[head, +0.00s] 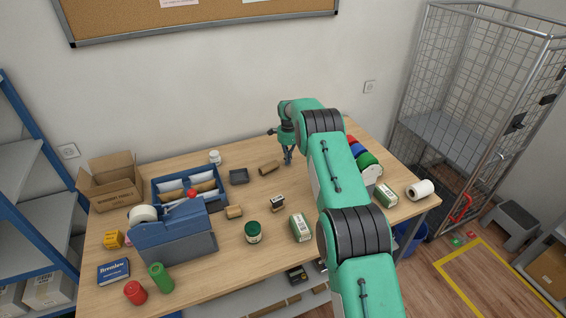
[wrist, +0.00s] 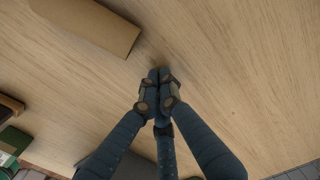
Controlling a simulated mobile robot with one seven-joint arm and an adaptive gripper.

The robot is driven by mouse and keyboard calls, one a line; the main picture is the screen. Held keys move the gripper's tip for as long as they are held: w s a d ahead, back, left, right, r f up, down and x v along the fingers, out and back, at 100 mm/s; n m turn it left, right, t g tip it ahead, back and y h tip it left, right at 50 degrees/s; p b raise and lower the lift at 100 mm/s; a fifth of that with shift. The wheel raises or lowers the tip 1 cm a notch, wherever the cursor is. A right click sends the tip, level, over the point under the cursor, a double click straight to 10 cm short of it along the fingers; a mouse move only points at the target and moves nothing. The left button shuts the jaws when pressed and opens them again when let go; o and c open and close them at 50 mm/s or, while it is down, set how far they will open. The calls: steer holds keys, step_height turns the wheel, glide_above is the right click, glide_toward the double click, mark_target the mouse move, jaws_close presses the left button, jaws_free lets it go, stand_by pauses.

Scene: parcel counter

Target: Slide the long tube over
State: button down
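A brown cardboard tube (head: 270,168) lies on its side on the wooden table, just left of my gripper (head: 288,159) in the head view. It seems the longer of two brown tubes; a shorter one (head: 234,212) lies nearer the front. In the wrist view the brown tube (wrist: 92,22) is at the upper left, cut off by the frame edge. My gripper (wrist: 159,76) points down with its fingertips together and nothing between them. A gap of bare table separates it from the tube.
A small dark tray (head: 239,177) and a blue organiser (head: 157,188) stand left of the tube. A small dark-topped box (head: 278,203) and a green-lidded jar (head: 253,232) stand nearer the front. Coloured rolls (head: 368,160) are right of my arm. The table around my fingertips is clear.

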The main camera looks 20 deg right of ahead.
step_height(320, 180, up, 10)
steer(key=shift+d+p, duration=0.3)
steer(key=shift+d, duration=0.05)
steer(key=shift+r, duration=0.1)
stand_by(0.5)
